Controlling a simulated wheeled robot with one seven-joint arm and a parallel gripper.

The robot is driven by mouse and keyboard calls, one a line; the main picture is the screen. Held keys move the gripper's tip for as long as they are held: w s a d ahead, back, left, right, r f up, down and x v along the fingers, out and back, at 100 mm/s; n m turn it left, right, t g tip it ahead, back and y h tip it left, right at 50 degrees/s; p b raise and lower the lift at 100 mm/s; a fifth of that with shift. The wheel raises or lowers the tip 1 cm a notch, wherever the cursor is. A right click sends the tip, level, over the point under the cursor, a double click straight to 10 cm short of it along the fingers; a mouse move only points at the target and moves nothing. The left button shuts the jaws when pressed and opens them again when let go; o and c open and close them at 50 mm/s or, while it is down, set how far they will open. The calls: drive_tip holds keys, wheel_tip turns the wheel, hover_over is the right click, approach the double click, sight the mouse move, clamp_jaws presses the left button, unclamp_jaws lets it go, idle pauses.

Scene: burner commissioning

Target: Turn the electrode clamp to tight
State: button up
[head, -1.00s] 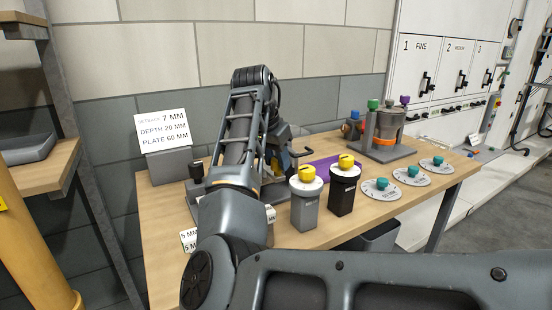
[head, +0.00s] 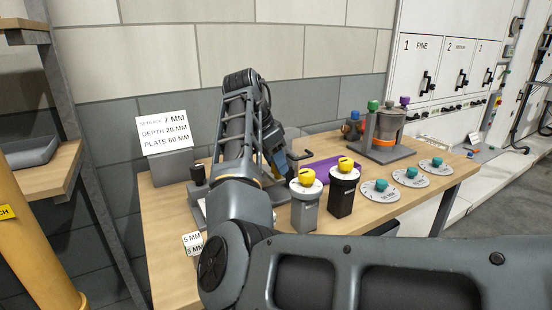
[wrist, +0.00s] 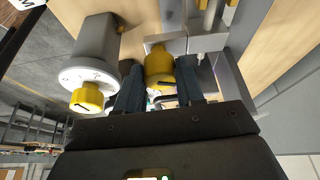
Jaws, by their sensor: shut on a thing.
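In the wrist view, a yellow knob (wrist: 159,68), which I take to be the electrode clamp's, sits on a pale grey metal fixture (wrist: 170,42). My gripper (wrist: 160,84) is shut on this knob, with one dark finger on each side. A dark line shows on the knob's lower face. I cannot read whether it stands at tight. In the head view, my arm covers the jaws and the held knob.
Beside the gripper stands a grey post (wrist: 98,42) with a white dial and yellow knob. In the head view, a black post (head: 341,196) with a yellow knob, teal-knobbed dials (head: 381,190) and a burner-like fixture (head: 384,140) share the table. A sign (head: 164,132) reads 7 MM, depth 20 MM, plate 60 MM.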

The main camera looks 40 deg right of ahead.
drive_tip(key=shift+w+m+g, duration=0.1)
drive_tip(key=shift+m+g, duration=0.4)
drive_tip(key=shift+m, duration=0.8)
drive_tip(key=shift+y, duration=0.3)
drive_tip(key=o, duration=1)
drive_tip(key=shift+o, duration=0.2)
drive_tip(key=v, duration=0.7)
drive_tip(key=shift+a+r, duration=0.15)
drive_tip(key=shift+r, duration=0.2)
drive_tip(key=shift+w, duration=0.1)
